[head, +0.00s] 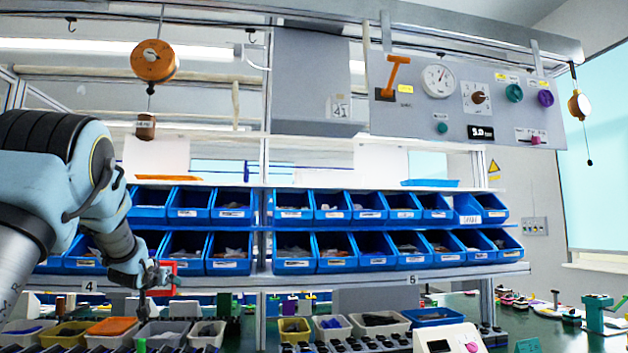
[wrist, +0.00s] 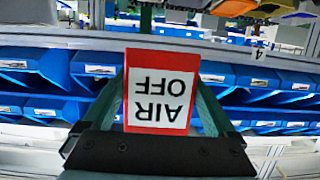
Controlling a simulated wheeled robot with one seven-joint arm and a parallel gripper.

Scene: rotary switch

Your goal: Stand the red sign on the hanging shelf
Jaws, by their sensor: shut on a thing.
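The red sign is a white card with a red border reading AIR OFF, and it shows upside down in the wrist view (wrist: 160,56). In the head view its red edge (head: 169,264) shows at the lower left, in front of the bin rack. My gripper (wrist: 161,82) is shut on the sign, with one green finger at each side of it. In the head view my gripper (head: 158,276) is in front of the lower shelf edge. The rack has a shelf board (head: 345,185) above the blue bins; I cannot tell whether this is the hanging shelf.
Blue bins (head: 293,259) fill two rows behind my gripper. An orange tray (head: 168,177) and a blue tray (head: 430,182) lie on the board above. A wooden pulley (head: 154,60) hangs at the upper left. Grey and yellow bins (head: 65,334) stand below my gripper.

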